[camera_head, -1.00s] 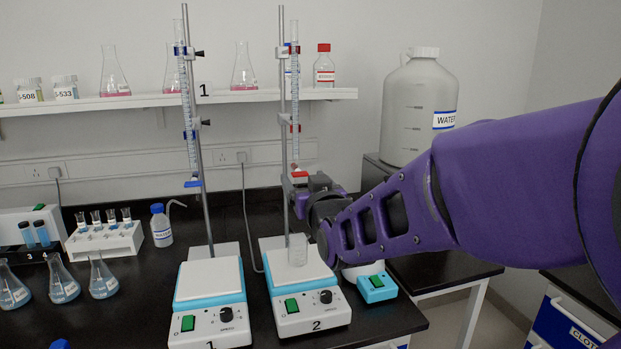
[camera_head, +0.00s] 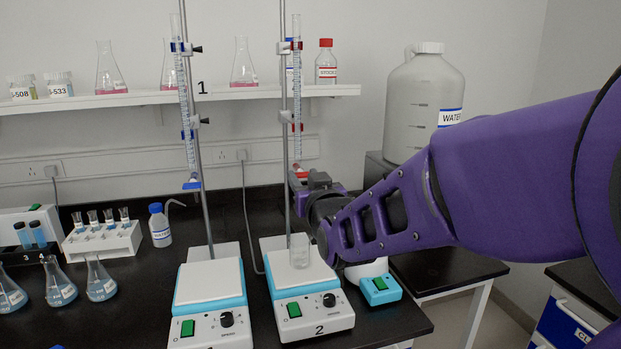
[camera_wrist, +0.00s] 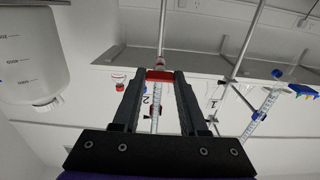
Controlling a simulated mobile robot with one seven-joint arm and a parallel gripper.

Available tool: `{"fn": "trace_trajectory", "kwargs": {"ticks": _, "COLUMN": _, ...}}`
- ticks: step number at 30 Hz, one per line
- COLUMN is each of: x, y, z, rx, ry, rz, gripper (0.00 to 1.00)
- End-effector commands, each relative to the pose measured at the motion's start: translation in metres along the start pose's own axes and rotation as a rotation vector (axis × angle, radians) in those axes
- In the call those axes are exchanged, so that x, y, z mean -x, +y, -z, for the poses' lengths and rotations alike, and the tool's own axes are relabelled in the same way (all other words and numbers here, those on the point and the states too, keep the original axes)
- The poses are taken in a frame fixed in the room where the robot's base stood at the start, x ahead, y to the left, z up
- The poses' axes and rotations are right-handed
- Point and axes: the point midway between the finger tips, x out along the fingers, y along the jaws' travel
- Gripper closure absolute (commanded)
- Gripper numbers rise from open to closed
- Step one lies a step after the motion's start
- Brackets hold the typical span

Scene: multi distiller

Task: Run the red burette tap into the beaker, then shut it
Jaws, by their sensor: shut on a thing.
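The red burette tap (camera_head: 299,174) is at the lower end of the right-hand burette (camera_head: 297,90), above stirrer 2. My gripper (camera_wrist: 159,76) is shut on the red tap; in the wrist view the red tap handle (camera_wrist: 160,75) lies crosswise between the fingertips. In the head view my gripper (camera_head: 305,182) reaches the tap from the right and partly hides it. The small clear beaker (camera_head: 299,252) stands upright on the white plate of stirrer 2 (camera_head: 312,302), below the tap. I cannot tell its liquid level, or whether liquid is running.
A second burette with a blue tap (camera_head: 192,185) hangs over stirrer 1 (camera_head: 210,300) to the left. Metal stand rods (camera_head: 284,120) rise close to my gripper. A large water container (camera_head: 424,105) stands behind my arm. The shelf (camera_head: 150,97) holds flasks and bottles.

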Motion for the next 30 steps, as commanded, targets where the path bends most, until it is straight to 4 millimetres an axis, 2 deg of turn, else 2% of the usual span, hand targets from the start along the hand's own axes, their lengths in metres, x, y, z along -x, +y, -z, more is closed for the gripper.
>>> {"fn": "trace_trajectory", "kwargs": {"ticks": 6, "x": -0.0001, "y": 0.0000, "z": -0.0010, "rx": -0.013, "ry": 0.001, "rz": 0.000, "gripper": 1.00}}
{"fn": "trace_trajectory", "kwargs": {"ticks": 15, "x": 0.0000, "y": 0.0001, "z": 0.0013, "rx": -0.274, "ry": 0.002, "rz": 0.001, "gripper": 1.00}}
{"fn": "trace_trajectory", "kwargs": {"ticks": 25, "x": 0.0001, "y": 0.0001, "z": 0.0016, "rx": -0.310, "ry": 0.003, "rz": 0.001, "gripper": 1.00}}
{"fn": "trace_trajectory", "kwargs": {"ticks": 30, "x": 0.0001, "y": 0.0005, "z": 0.0016, "rx": -0.461, "ry": 0.003, "rz": 0.001, "gripper": 1.00}}
